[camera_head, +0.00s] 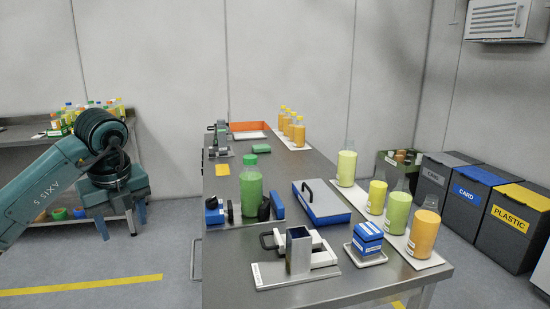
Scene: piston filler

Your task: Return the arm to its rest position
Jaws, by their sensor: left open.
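My left arm (58,180) comes in from the left edge and bends down at a dark wrist joint. My left gripper (118,226) hangs open and empty, fingers pointing down, over the floor to the left of the metal workbench (330,278). It is clear of the bench and touches nothing that I can see. My right gripper is not in view.
The bench holds a green bottle (250,188) with a green cap at a fixture, a blue case (322,202), a blue box (367,238) and several filled bottles (397,213). Behind my arm stands a side table (35,140) with bottles. Bins (510,228) stand at right.

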